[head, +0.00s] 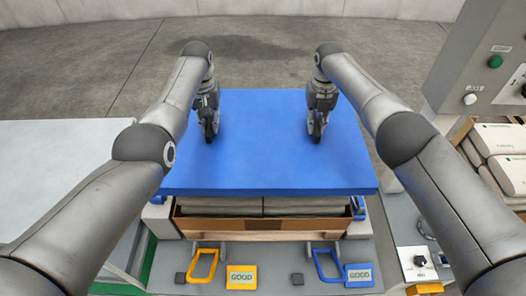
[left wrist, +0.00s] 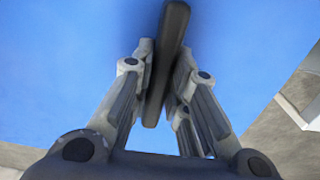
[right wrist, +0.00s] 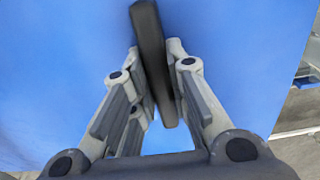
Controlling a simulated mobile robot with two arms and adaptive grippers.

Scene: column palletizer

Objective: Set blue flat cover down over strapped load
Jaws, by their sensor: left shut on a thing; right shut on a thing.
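The blue flat cover (head: 265,160) lies level over the load, and its front edge hides the load's top. My left gripper (head: 211,132) is shut on a dark handle bar on the cover's left part; the bar shows between the fingers in the left wrist view (left wrist: 168,60). My right gripper (head: 317,132) is shut on a matching bar on the right part, seen in the right wrist view (right wrist: 152,60). Below the front edge, grey sacks (head: 300,208) show in a brown tray (head: 262,224). I cannot tell whether the cover touches the load. The straps are mostly hidden.
A pale table (head: 60,170) stands at left. At right are a grey control cabinet (head: 470,60) and a box of pale sacks (head: 505,150). Yellow (head: 204,265) and blue (head: 328,266) handles with label plates sit in front. Open floor lies behind.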

